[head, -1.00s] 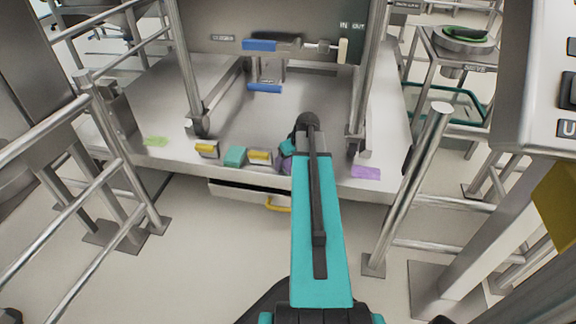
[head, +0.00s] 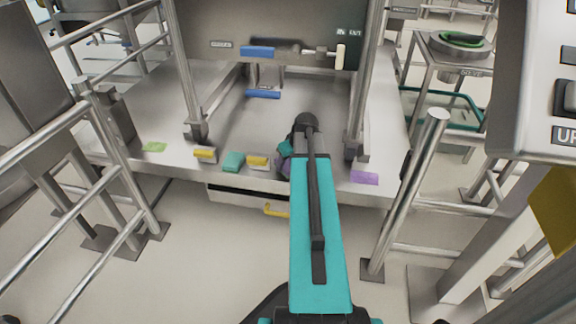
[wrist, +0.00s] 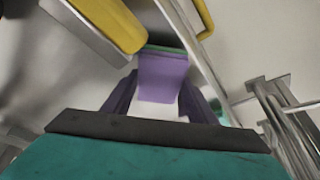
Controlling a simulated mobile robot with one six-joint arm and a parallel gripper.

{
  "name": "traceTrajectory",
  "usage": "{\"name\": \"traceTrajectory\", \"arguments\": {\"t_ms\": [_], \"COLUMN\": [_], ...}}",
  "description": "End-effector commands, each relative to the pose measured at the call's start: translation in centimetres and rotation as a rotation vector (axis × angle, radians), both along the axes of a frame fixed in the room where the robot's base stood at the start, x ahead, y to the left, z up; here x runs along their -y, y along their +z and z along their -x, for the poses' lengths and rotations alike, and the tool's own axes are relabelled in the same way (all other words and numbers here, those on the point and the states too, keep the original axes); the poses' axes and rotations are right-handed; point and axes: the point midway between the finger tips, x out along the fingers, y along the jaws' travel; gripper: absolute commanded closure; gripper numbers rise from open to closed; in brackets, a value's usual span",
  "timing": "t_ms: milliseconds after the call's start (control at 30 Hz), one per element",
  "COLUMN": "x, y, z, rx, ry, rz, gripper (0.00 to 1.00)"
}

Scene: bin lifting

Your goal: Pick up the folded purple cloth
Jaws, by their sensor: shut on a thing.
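The folded purple cloth (wrist: 162,78) shows in the wrist view, between the two dark purple fingers of my gripper (wrist: 158,92). The fingers are shut on it from both sides. A pale patch lies just below the cloth, between the fingers. In the head view my teal and black arm hides most of the gripper. A small purple patch (head: 284,166) shows at the arm's left, by the bench's front edge; I cannot tell there whether it is finger or cloth. A flat purple piece (head: 364,177) lies apart on the bench's right front edge.
Left of my gripper lie a teal block (head: 233,161) and two yellow-topped blocks, one close by (head: 257,161). A drawer with a yellow handle (head: 276,210) sits below. Metal posts and rails stand on both sides. A blue bar (head: 263,94) lies further back.

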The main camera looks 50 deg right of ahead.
Motion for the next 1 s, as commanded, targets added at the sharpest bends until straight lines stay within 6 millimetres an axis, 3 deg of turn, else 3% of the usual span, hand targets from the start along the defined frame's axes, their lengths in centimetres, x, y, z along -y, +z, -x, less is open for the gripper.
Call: {"name": "traceTrajectory", "arguments": {"t_ms": [200,1000], "x": [-0.2,-5.6], "y": [2.5,3.0], "z": [0.2,6.1], "rx": [-0.001,-0.001], "ry": [0.0,0.0], "rz": [0.0,0.0], "gripper": [0.73,0.73]}}
